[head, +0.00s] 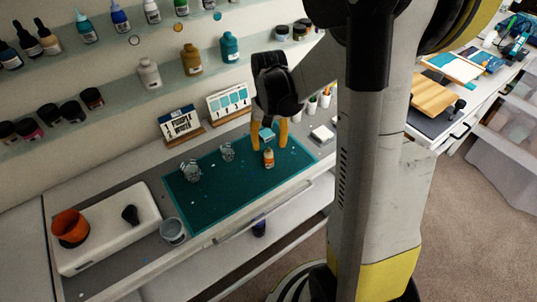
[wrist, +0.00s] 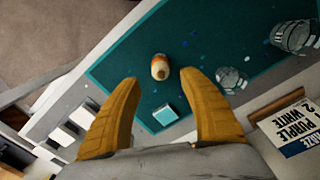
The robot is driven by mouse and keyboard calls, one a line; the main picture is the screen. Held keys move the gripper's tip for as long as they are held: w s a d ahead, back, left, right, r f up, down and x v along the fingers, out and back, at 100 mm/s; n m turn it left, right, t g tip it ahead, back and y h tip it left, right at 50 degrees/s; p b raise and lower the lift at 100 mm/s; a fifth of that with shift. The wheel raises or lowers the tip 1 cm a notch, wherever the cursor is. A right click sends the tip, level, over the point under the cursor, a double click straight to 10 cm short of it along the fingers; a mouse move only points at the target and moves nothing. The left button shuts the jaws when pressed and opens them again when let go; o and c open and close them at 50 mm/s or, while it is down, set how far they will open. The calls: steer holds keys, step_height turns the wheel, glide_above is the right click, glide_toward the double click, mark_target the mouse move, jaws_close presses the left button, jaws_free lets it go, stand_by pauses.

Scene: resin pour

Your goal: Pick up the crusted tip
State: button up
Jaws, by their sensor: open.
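A small bottle (head: 268,158) with an orange and white body and a pale tip stands on the green cutting mat (head: 205,190). In the wrist view the bottle (wrist: 160,67) shows from above, just beyond my fingertips and between their lines. I cannot make out any crust on its tip. My gripper (head: 269,139) is open and empty above the mat, its yellow fingers pointing down behind the bottle. A small teal-topped block (wrist: 165,115) shows between the fingers in the wrist view. No finger visibly touches the bottle.
Clear cups (head: 190,168) (head: 227,152) stand on the mat left of the bottle. A colour sign (head: 180,122) and a swatch card (head: 229,101) stand behind. The mat's front is mostly free.

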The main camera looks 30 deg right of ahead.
mark_target(268, 151)
step_height(268, 151, down, 4)
steer(key=shift+a+r+b, duration=0.1)
steer(key=shift+r+b, duration=0.1)
steer(key=shift+b, duration=0.3)
steer(key=shift+r, duration=0.1)
steer(key=c, duration=0.8)
steer(key=shift+r, duration=0.15)
steer(key=r, duration=0.1)
steer(key=r+p, duration=0.1)
steer(key=r, duration=0.1)
steer(key=r+p, duration=0.1)
steer(key=shift+s+d+r, duration=0.1)
steer(key=shift+d+r, duration=0.15)
steer(key=shift+r, duration=0.05)
steer(key=shift+s+d+r+p, duration=0.85)
steer(key=shift+s+d+r, duration=0.1)
steer(key=shift+d+r, duration=0.65)
steer(key=shift+s+d+r+p, duration=0.9)
steer(key=shift+d+r, duration=0.55)
steer(key=shift+d, duration=0.15)
steer(key=shift+s+d+r+p, duration=0.8)
steer(key=shift+s+d+r, duration=0.15)
steer(key=shift+d+r, duration=0.65)
